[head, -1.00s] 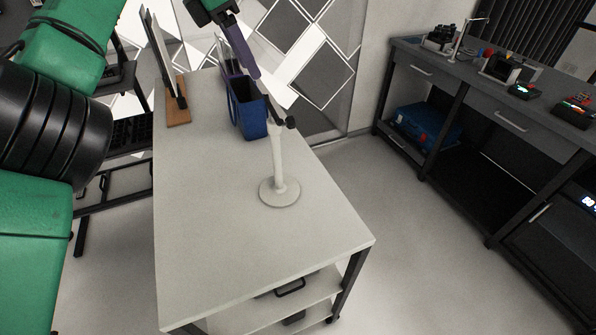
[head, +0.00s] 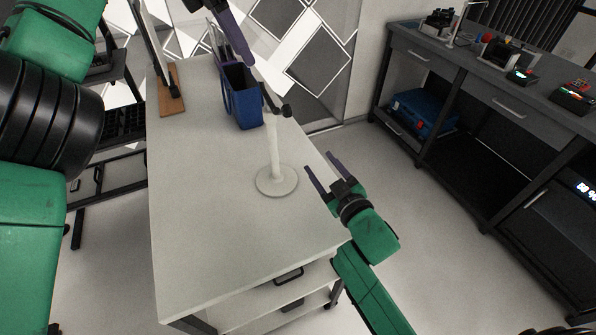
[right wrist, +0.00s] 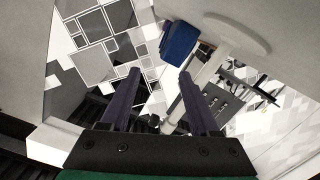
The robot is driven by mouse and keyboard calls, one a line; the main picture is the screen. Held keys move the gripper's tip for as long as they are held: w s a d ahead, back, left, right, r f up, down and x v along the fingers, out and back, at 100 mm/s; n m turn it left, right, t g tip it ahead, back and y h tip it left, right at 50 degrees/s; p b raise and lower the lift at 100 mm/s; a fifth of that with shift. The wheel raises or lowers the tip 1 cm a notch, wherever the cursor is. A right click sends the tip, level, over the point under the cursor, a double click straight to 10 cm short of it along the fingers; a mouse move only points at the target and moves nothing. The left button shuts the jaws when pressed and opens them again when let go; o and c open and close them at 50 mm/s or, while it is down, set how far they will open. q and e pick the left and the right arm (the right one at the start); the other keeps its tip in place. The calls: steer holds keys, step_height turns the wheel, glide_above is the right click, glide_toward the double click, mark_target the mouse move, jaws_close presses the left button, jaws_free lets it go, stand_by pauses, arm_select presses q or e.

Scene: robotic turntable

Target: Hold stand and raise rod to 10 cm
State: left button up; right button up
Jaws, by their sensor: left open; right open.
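The stand has a round white base (head: 277,181) and an upright white post (head: 273,150) on the table. A dark clamp with a black knob (head: 286,111) is at its top. A thin rod runs up from the clamp towards my left gripper (head: 246,58), whose purple fingers come down from the top edge; its jaws are open, and whether they touch the rod is unclear. My right gripper (head: 320,161) is open and empty, right of the post and apart from it. In the right wrist view, the post (right wrist: 212,68) passes beyond the right-hand finger.
A blue bin (head: 243,100) stands just behind the stand. A panel on a wooden foot (head: 171,103) is at the table's back left. The table's front half (head: 215,240) is clear. A dark workbench (head: 480,85) with devices stands apart on the right.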

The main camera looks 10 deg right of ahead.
mark_target(274, 150)
steer(key=s+a+r+m+y, duration=0.25)
steer(key=s+a+r, duration=0.2)
steer(key=a, duration=0.25)
steer(key=x, duration=1.4)
steer(key=shift+d+m, duration=0.3)
steer(key=shift+m, duration=0.05)
steer(key=shift+w, duration=0.1)
jaws_close()
